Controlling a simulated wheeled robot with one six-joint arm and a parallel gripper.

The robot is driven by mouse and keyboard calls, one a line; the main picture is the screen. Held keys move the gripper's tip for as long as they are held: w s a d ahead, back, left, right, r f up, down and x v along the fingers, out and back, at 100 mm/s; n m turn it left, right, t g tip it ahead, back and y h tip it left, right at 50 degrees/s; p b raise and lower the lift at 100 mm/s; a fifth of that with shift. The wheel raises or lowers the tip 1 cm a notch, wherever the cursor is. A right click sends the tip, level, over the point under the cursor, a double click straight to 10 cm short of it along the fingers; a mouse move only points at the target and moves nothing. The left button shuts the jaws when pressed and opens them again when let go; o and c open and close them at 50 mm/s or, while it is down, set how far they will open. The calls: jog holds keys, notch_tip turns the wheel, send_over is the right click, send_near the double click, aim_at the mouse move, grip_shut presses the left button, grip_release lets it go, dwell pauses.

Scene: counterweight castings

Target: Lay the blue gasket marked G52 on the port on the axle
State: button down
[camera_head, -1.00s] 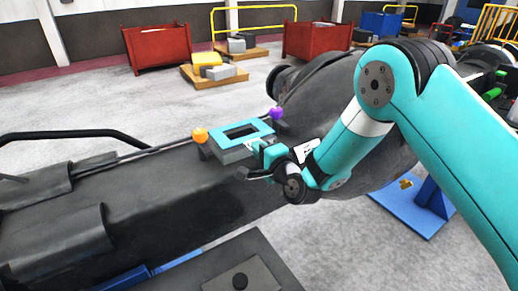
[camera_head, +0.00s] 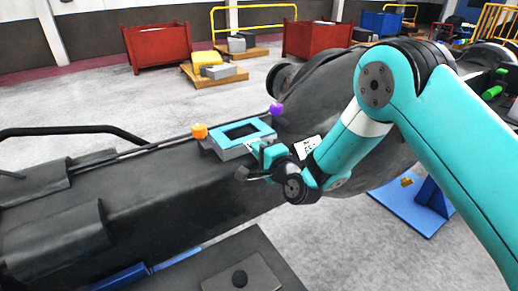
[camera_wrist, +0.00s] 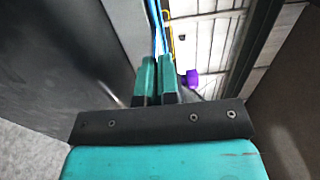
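The blue gasket (camera_head: 222,142), a rectangular frame with an open middle, lies flat over the grey port block on the axle (camera_head: 160,200) in the head view. It appears to rest on the port (camera_head: 236,153), roughly lined up with it. My gripper (camera_head: 258,153) is at the gasket's near right edge. In the wrist view the fingers (camera_wrist: 157,80) are close together, with the gasket's thin blue edge (camera_wrist: 158,28) running between them. They look shut on it. A white tag (camera_head: 307,147) with dark marks, too small to read, shows beside my wrist.
An orange knob (camera_head: 199,131) stands left of the port and a purple knob (camera_head: 276,109) at its far right. The large dark round housing (camera_head: 340,100) rises behind my arm. Red bins (camera_head: 157,46) and loaded pallets stand on the floor beyond.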

jog(key=shift+f, duration=0.1)
jog(key=c, duration=1.3)
grip_release()
jog(key=b+v, duration=1.7)
jog(key=b, duration=0.2)
jog(key=s+a+n+g+y+p, duration=0.1)
jog(key=s+a+n+g, duration=0.2)
jog(key=s+n+g, duration=0.85)
jog(key=s+d+n+g+h, duration=0.1)
jog(key=s+d+n+h, duration=0.1)
jog(key=s+d, duration=0.1)
jog(key=s+d+f+n+g+h, duration=0.1)
jog(key=s+d+n+h, duration=0.1)
jog(key=s+d, duration=0.1)
jog(key=s+d+f+n+g+h+p, duration=0.1)
jog(key=s+d+n+h, duration=0.1)
jog(key=s+d, duration=0.2)
jog(key=shift+s+d+n+g+h, duration=0.15)
jog(key=shift+d+n+g+h, duration=0.1)
jog(key=shift+d+n+h, duration=0.15)
